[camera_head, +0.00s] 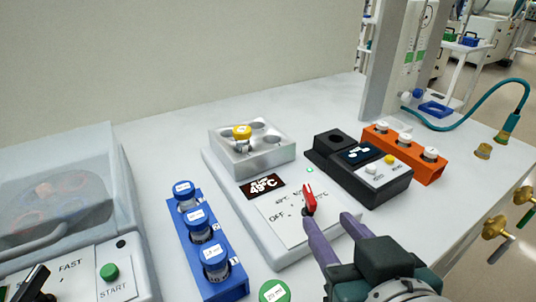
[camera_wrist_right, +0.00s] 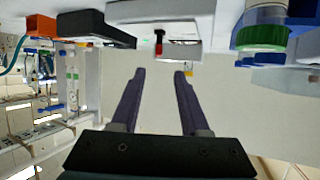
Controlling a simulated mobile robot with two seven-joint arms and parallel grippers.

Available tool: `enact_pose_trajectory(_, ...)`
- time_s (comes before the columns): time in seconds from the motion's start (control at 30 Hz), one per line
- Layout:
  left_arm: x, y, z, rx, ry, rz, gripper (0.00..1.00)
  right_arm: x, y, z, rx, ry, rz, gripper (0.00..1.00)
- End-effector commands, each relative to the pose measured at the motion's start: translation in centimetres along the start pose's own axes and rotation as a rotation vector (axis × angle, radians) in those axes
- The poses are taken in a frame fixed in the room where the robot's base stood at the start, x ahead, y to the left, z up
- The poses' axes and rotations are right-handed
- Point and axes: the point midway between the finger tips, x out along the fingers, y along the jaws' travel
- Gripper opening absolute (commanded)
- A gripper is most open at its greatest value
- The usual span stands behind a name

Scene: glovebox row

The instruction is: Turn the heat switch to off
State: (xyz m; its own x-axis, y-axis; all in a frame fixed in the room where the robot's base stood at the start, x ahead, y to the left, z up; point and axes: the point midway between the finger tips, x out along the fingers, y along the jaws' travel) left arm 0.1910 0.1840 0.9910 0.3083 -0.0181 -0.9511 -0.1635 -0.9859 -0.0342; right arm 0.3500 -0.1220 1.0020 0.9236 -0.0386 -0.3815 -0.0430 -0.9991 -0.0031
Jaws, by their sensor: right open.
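The heat switch is a red lever knob (camera_head: 309,198) on the sloping front panel of a white heater block (camera_head: 232,200). Its lever points up and back, away from the OFF label at its lower left. A dark display (camera_head: 262,187) on the heater appears to read 49°C. My right gripper (camera_head: 328,218) has two purple fingers, open and empty, just in front of the knob; contact cannot be told. In the right wrist view the red knob (camera_wrist_right: 159,47) shows beyond and between the open fingertips (camera_wrist_right: 160,72). My left gripper is not in view.
A blue rack (camera_head: 233,283) of blue-capped vials stands left of the heater. A green-capped bottle (camera_head: 273,291) is at the front. A black device (camera_head: 375,190) and orange rack (camera_head: 432,168) stand to the right. A centrifuge (camera_head: 65,200) is at far left.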

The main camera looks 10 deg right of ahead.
Motion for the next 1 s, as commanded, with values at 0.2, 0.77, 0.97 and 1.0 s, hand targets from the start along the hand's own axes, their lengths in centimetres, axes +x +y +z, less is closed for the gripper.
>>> enact_pose_trajectory(0.2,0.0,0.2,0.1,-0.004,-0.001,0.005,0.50,3.4,0.1,-0.2,-0.004,0.002,0.001,0.45)
enact_pose_trajectory(0.77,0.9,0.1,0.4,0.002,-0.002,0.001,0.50,9.4,0.2,-0.1,-0.001,-0.001,0.003,0.45)
enact_pose_trajectory(0.97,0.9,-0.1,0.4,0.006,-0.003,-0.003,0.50,9.4,0.2,-0.2,-0.001,-0.001,0.003,0.43)
enact_pose_trajectory(1.0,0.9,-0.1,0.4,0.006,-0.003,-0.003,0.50,9.4,0.1,-0.1,-0.001,-0.001,0.003,0.38)
